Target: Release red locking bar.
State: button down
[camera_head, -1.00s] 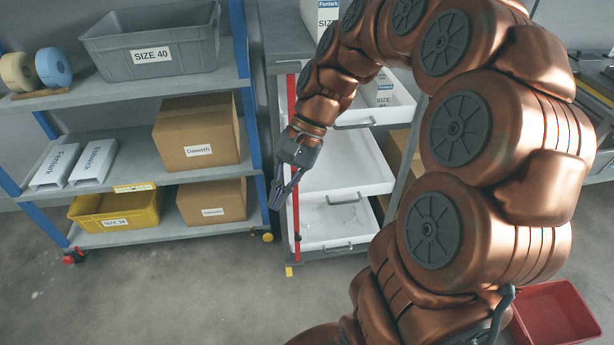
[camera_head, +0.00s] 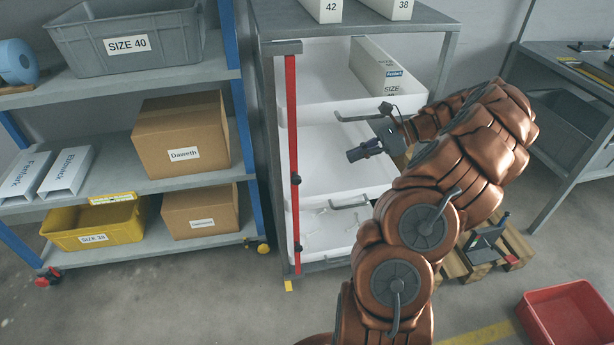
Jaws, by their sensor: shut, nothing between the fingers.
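The red locking bar (camera_head: 292,165) stands upright along the left front edge of the grey drawer cabinet (camera_head: 354,33). It runs from under the top down to near the floor, in front of the left ends of the white drawers (camera_head: 335,165). Dark knobs show on its lower half. My gripper (camera_head: 352,155) is shut and empty. In the picture it lies right of the bar, in front of the drawers and below the upper drawer handle. It looks apart from the bar.
A shelf rack (camera_head: 120,182) with a grey bin (camera_head: 135,50), cardboard boxes (camera_head: 182,142) and a yellow bin (camera_head: 95,222) stands left of the cabinet. A workbench (camera_head: 575,90) is at the right. A red crate (camera_head: 570,318) is on the floor.

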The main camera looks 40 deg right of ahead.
aim_at(300, 178)
jog(key=shift+s+d+f, duration=0.1)
jog(key=shift+d, duration=0.2)
jog(key=b+x, duration=0.1)
jog(key=x, duration=1.3)
